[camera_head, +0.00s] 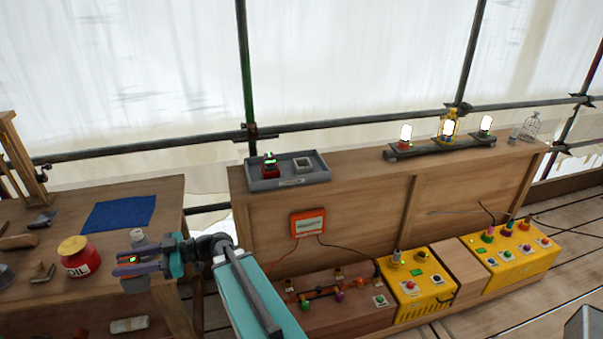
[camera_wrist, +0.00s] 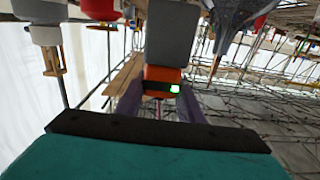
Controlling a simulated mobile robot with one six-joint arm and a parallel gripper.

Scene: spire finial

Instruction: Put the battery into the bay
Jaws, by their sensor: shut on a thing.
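My gripper (camera_head: 124,265) reaches left over the right part of the wooden table. It is shut on a small battery (camera_head: 132,259) with a red part and a green light. In the wrist view the battery (camera_wrist: 163,76) shows an orange-red band and a lit green patch between the purple fingers. Part of it is hidden by the fingers. A grey square socket (camera_head: 303,164), which looks like a bay, sits in the grey tray (camera_head: 318,175) on the wooden cabinet. A red block with a green light (camera_head: 269,167) stands beside it, at the left. My gripper is well left of the tray and apart from it.
A red oil jar (camera_head: 80,259), a grey bottle (camera_head: 139,240) and a blue cloth (camera_head: 118,213) are on the table near my gripper. Lit lamps (camera_head: 449,128) stand on the cabinet. Yellow control boxes (camera_head: 420,288) stand in front. A scaffold pole (camera_head: 243,70) rises behind the tray.

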